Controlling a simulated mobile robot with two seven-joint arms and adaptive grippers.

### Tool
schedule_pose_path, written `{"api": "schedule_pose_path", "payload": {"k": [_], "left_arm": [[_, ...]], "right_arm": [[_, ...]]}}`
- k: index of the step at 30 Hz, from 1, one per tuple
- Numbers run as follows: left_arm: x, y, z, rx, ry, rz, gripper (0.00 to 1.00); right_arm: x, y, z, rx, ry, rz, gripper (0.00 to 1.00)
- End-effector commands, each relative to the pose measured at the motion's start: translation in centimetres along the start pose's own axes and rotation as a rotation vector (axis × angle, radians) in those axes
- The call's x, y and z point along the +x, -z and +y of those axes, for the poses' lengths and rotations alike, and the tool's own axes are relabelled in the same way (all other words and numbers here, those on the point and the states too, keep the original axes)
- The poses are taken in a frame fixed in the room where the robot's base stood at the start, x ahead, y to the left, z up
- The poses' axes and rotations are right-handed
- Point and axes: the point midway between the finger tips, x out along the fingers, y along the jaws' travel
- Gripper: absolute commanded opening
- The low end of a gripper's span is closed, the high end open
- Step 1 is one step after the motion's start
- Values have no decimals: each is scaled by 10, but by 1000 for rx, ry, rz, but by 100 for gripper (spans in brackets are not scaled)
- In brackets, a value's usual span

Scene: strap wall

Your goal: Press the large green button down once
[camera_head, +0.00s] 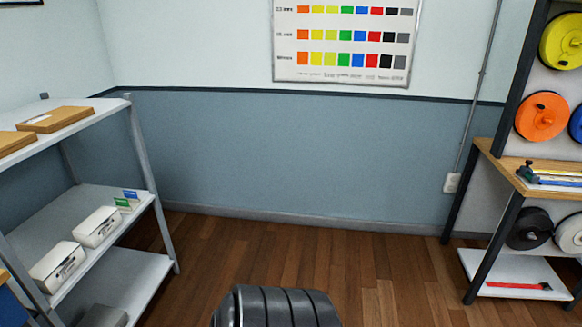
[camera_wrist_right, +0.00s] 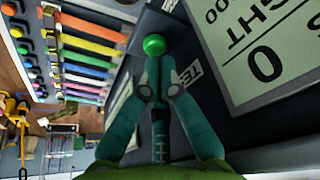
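The green button (camera_wrist_right: 154,45) shows in the right wrist view as a bright round green dome on a dark panel (camera_wrist_right: 126,66). My right gripper (camera_wrist_right: 158,66) points at it, with its two fingers drawn together and the tips just short of the dome in the picture. I see nothing held between them. Whether the tips touch the button I cannot tell. The button does not show in the head view, and neither gripper is in that view. My left gripper is not in view.
Beside the button is a pale display (camera_wrist_right: 265,50) with dark upside-down characters. Coloured straps (camera_wrist_right: 88,62) hang on the left there. The head view shows a metal shelf (camera_head: 128,275) with boxes, a wall colour chart (camera_head: 345,78), a reel rack (camera_head: 505,245) and open wooden floor (camera_head: 300,256).

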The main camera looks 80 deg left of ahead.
Motion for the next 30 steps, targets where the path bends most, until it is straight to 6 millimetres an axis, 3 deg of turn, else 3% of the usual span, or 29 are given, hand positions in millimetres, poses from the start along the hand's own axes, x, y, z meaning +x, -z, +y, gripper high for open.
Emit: {"api": "schedule_pose_path", "payload": {"k": [30], "left_arm": [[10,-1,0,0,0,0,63]], "right_arm": [[9,-3,1,0,-2,-2,0]]}}
